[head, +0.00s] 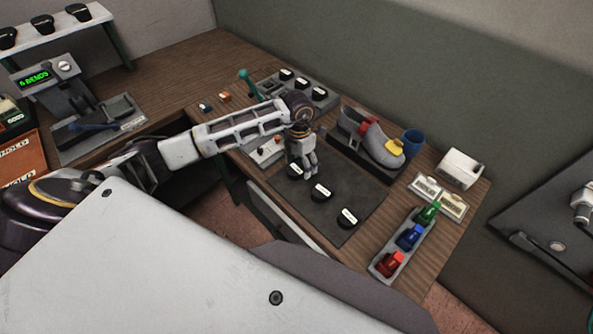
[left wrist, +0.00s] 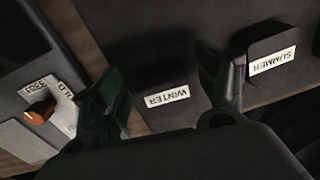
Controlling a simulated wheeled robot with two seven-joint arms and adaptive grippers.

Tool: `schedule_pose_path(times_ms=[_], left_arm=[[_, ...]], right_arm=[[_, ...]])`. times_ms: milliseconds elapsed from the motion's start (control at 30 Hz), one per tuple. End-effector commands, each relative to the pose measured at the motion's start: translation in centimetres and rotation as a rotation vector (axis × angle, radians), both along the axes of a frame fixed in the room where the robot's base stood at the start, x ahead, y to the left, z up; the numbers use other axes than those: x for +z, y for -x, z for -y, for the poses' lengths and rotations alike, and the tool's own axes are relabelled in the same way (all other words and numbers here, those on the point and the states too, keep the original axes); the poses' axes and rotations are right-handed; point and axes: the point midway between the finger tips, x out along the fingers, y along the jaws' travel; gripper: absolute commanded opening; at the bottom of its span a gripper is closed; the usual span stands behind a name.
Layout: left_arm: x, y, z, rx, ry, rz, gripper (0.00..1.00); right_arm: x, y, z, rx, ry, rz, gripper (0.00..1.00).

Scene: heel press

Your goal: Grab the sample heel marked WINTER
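Three black heels with white labels stand in a row on a dark mat (head: 268,178). In the left wrist view the heel marked WINTER (left wrist: 150,75) lies between the two spread fingers of my left gripper (left wrist: 162,70), with a gap visible on each side. The heel marked SUMMER (left wrist: 273,43) is beyond the right finger. In the head view my left gripper (head: 304,170) points down over the far end of the row, at the WINTER heel (head: 295,170). The middle heel (head: 321,192) and the near heel (head: 347,217) stand clear of it. My right gripper is not seen.
A small box with an orange knob (left wrist: 40,112) is beside the mat. A press with a grey shoe (head: 380,145) and a blue cup (head: 412,141) stand behind. A rack of green, blue and red pieces (head: 408,238) is at the right. Bare mat lies around the heels.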

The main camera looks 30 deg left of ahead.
Motion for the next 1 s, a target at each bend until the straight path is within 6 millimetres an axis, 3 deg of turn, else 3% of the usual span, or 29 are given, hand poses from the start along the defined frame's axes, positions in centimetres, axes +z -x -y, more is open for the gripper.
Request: schedule_pose_path(times_ms=[33,333,733,1000], left_arm=[[0.0,0.0,0.0,0.000,0.000,0.000,0.64],[0.0,0.0,0.0,0.000,0.000,0.000,0.25],[0.6,-0.1,0.0,0.000,0.000,0.001,0.24],[3.3,-0.1,0.0,-0.001,0.001,0.004,0.24]], right_arm=[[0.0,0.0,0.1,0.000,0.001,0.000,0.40],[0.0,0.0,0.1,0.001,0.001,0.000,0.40],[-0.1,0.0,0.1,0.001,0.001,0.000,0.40],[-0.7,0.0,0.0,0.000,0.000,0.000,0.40]])
